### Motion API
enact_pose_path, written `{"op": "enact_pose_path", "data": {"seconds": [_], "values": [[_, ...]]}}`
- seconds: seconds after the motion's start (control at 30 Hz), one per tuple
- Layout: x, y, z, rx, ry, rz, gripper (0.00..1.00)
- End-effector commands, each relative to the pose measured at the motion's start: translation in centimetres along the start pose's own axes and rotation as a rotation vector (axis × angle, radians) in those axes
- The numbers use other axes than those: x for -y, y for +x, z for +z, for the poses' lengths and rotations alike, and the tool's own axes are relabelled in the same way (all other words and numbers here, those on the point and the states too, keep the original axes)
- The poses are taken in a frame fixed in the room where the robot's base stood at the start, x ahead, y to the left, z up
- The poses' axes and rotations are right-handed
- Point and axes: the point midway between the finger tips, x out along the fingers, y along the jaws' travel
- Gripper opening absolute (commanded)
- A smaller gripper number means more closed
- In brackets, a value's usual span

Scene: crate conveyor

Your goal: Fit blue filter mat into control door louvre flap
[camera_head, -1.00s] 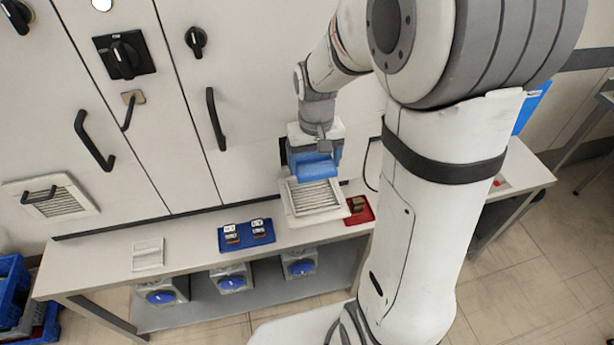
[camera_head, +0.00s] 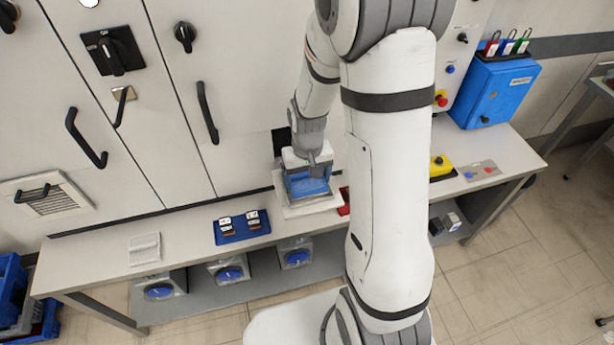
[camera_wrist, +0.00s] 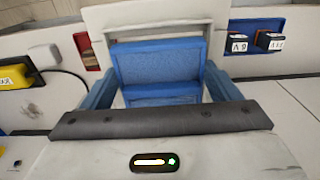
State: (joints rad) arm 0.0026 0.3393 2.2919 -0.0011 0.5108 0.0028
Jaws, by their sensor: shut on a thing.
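My gripper (camera_head: 308,182) is shut on the blue filter mat (camera_head: 312,189), low over the white louvre flap (camera_head: 291,210). In the wrist view, the mat (camera_wrist: 160,62) spans the space between the blue fingers of my gripper (camera_wrist: 163,88). The white flap frame (camera_wrist: 150,18) shows beyond and around the mat. The mat lies within the frame's outline, but I cannot tell whether it touches the flap or sits above it. My gripper hides part of the flap and mat in the head view.
A dark opening (camera_head: 281,141) shows in the cabinet door behind my gripper. A blue tray (camera_head: 242,229) with small labelled blocks is left of the flap. A red tray (camera_head: 344,203) is close on its right. A yellow box (camera_head: 441,168) stands farther right on the bench (camera_head: 190,236).

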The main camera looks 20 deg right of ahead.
Motion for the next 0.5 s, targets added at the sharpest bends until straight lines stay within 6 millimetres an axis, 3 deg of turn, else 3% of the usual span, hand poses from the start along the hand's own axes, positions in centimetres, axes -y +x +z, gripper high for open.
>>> {"op": "enact_pose_path", "data": {"seconds": [0.47, 0.5], "values": [[0.1, 1.2, 0.0, 0.0, -0.001, 0.0, 0.61], [0.1, 1.2, 0.0, 0.0, -0.001, 0.0, 0.84]]}}
